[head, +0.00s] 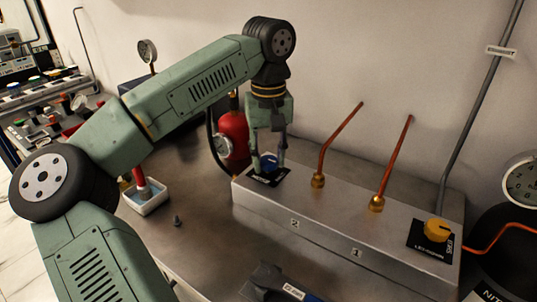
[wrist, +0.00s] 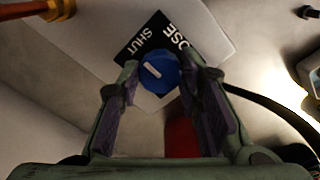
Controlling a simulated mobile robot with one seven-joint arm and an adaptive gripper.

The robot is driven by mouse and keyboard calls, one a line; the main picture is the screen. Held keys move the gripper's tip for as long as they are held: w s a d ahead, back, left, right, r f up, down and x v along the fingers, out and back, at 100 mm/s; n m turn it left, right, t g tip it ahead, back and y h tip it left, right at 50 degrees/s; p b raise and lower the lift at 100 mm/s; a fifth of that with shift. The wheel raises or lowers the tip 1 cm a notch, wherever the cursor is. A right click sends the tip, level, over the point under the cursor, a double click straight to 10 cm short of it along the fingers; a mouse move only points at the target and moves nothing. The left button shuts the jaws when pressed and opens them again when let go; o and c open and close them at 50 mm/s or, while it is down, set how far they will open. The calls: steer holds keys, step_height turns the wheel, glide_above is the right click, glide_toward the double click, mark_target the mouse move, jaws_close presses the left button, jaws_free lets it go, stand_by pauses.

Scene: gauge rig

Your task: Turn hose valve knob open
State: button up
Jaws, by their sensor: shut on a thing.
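The hose valve knob (head: 269,159) is blue and sits on a black label plate at the left end of the grey metal block (head: 330,232). In the wrist view the blue knob (wrist: 161,74) has a short white mark on its left half. The black label (wrist: 143,41) beside it reads SHUT and, partly hidden, what looks like HOSE. My gripper (head: 269,156) reaches down over the knob from above. In the wrist view my gripper (wrist: 163,80) has one finger on each side of the knob and is shut on it.
Two copper pipes (head: 333,145) (head: 392,163) rise from brass fittings on the block. A yellow knob (head: 436,230) is at its right end. A red cylinder (head: 233,135) with a gauge stands behind my gripper. A white tray (head: 147,203) and a dark tool (head: 275,283) lie on the bench.

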steer(key=n, duration=0.4)
steer(key=shift+n, duration=0.4)
steer(key=n, duration=0.4)
steer(key=shift+n, duration=0.3)
steer(key=n, duration=0.4)
steer(key=shift+b, duration=0.3)
steer(key=shift+n, duration=2.3)
steer(key=o, duration=1.2)
steer(key=shift+c, duration=0.2)
